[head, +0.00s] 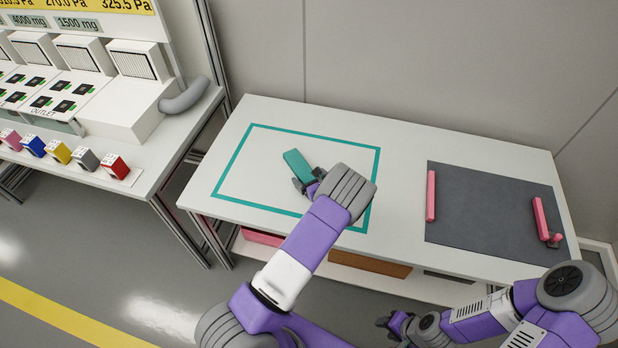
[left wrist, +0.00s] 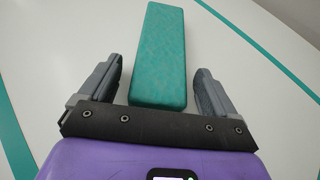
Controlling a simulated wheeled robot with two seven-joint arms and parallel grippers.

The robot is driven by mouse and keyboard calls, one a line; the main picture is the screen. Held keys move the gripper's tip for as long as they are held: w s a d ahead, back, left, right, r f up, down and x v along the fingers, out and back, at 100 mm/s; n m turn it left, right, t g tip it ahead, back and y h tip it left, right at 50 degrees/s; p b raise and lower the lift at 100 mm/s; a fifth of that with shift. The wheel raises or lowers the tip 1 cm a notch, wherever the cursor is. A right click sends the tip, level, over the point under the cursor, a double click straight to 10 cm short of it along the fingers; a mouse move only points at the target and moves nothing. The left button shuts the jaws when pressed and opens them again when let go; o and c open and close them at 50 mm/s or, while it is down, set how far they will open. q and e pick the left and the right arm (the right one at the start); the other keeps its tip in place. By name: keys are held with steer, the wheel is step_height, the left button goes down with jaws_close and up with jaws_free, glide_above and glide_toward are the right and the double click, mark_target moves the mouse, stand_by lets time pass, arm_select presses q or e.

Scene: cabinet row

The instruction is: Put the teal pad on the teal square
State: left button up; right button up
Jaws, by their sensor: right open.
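The teal pad (head: 297,163) lies inside the teal square (head: 232,163), an outline marked on the white table. In the left wrist view the pad (left wrist: 158,52) reaches in between the fingers of my left gripper (left wrist: 158,90), with a small gap on each side. The left gripper (head: 308,185) is open at the near end of the pad in the head view. Part of the outline's right side is hidden by my left arm. My right gripper (head: 390,322) is open and empty, in front of the table's front edge.
A dark grey mat (head: 480,215) with two pink bars (head: 431,195) (head: 540,218) lies on the table's right side. A bench with coloured blocks (head: 58,151) stands at the left. White table surface is clear between the outline and the mat.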

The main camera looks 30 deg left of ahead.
arm_select(q)
steer(key=shift+r, duration=0.2)
steer(key=p+v, duration=0.2)
steer(key=v, duration=1)
steer(key=shift+r, duration=0.1)
